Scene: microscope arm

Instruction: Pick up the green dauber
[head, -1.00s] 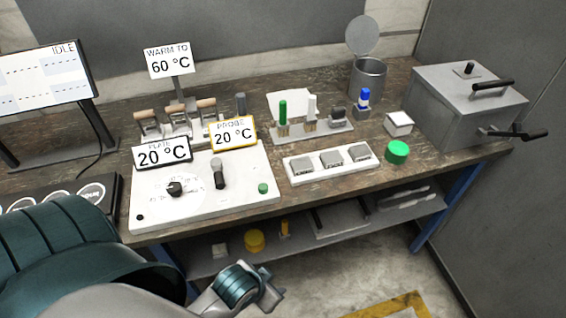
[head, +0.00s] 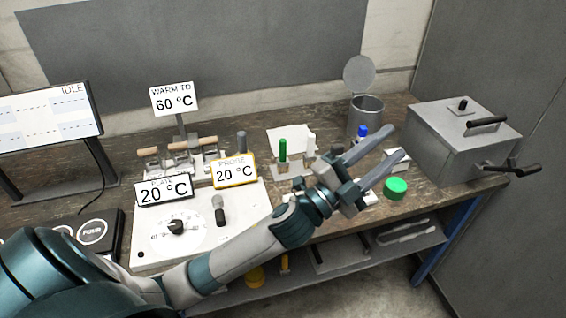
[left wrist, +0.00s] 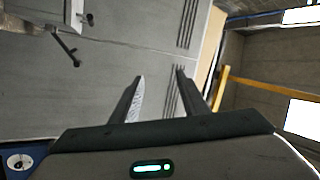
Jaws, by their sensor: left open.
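The gripper and forearm hide part of the rack and the white tray in front. In the left wrist view the open fingers (left wrist: 160,77) have nothing between them, and the dauber is not seen. My right gripper is not in view.
A blue-capped item (head: 361,132) and an open metal can (head: 366,117) stand near the fingers. A green round piece (head: 396,188) lies just below them. A grey box with handles (head: 463,140) stands at right. The white plate unit (head: 165,235) is at left.

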